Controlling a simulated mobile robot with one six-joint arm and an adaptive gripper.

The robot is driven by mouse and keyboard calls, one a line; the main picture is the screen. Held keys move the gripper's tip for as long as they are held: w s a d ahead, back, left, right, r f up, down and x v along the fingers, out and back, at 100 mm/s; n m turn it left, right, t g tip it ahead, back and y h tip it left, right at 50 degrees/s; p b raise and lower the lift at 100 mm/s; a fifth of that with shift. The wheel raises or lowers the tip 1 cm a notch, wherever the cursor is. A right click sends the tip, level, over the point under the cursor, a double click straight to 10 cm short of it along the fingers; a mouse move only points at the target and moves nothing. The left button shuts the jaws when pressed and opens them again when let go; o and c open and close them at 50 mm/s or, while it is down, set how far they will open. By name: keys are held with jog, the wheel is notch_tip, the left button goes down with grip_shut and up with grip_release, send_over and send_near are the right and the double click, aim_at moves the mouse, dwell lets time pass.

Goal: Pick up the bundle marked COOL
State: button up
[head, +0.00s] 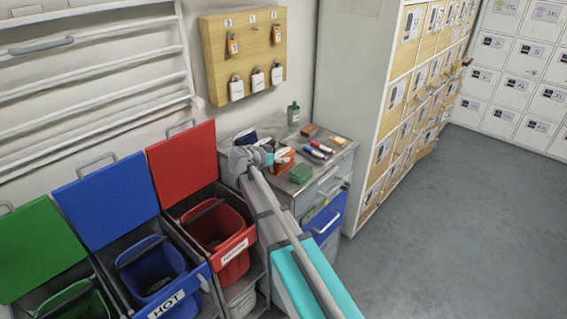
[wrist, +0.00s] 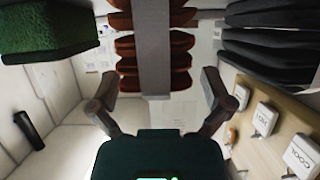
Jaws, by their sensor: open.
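In the wrist view a red-brown folded bundle (wrist: 124,45) with a grey band (wrist: 154,50) lies ahead of my gripper (wrist: 159,78), in line with the gap between its fingers. The fingers are open and apart, with nothing held. A green bundle (wrist: 50,32) is at the left and a dark bundle (wrist: 270,50) at the right. I can read no COOL mark on any bundle. In the head view the end of my arm (head: 250,157) is over the counter's left side, near a red-brown item (head: 284,161) and a green one (head: 301,173); my fingertips are not clear there.
White tags reading COOL (wrist: 302,156) hang on a wooden wall board (head: 214,60). Open red (head: 185,160), blue (head: 107,199) and green (head: 38,250) lidded bins stand left; lockers (head: 385,110) stand right.

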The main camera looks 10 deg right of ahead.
jog(key=shift+w+d+f, duration=0.15)
jog(key=shift+w+d, duration=0.1)
jog(key=shift+d, duration=0.1)
dwell(0.3)
jog(key=c, duration=1.1)
jog(key=shift+r, duration=0.2)
notch_tip(320, 180, up, 2)
jog(key=p, duration=0.2)
jog(key=shift+r+p, duration=0.15)
jog(key=shift+p, duration=0.15)
jog(key=s+d+r+p, duration=0.1)
jog(key=s+r+p, duration=0.9)
jog(key=s, duration=0.4)
jog(key=shift+d+r, duration=0.15)
jog(key=shift+d, duration=0.15)
